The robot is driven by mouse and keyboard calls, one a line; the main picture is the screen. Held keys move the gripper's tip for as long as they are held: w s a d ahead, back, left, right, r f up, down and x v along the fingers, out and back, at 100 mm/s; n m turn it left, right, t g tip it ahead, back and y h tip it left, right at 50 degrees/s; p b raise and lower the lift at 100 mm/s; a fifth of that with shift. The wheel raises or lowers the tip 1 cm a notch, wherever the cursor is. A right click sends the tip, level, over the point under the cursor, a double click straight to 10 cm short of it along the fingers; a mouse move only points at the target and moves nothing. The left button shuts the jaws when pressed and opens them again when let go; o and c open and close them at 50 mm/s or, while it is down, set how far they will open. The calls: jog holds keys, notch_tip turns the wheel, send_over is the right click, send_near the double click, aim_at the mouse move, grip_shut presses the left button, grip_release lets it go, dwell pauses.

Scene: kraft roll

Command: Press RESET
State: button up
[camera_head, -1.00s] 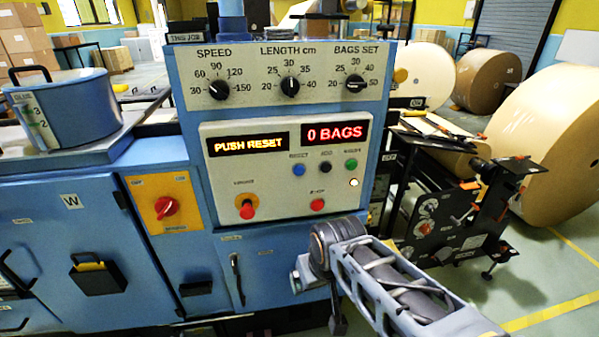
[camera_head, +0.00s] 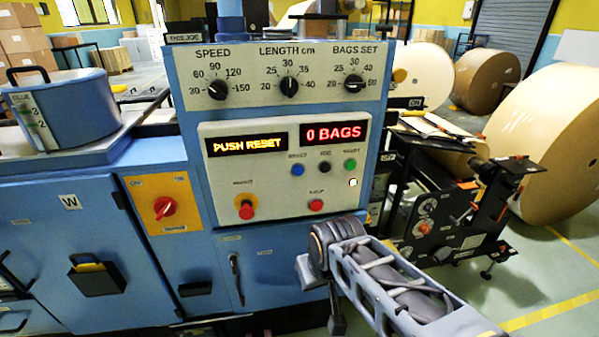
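The blue RESET button (camera_head: 297,170) is on the cream control panel (camera_head: 225,195) of the blue machine. It sits below the red "0 BAGS" display (camera_head: 334,133), left of a black button (camera_head: 324,166) and a green button (camera_head: 350,164). The amber display (camera_head: 247,145) reads "PUSH RESET". Nothing covers the blue button. My arm reaches in from the lower right, and its joint stands in front of the machine below the panel. I cannot make out my gripper's fingers in this view.
Two red mushroom buttons (camera_head: 246,209) and (camera_head: 316,205) sit lower on the panel. Three black knobs (camera_head: 290,87) are above it. A red rotary switch (camera_head: 164,208) is at left. A black mechanism (camera_head: 450,225) and a large kraft roll (camera_head: 550,140) stand at right.

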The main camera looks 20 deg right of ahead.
grip_shut()
dwell(0.8)
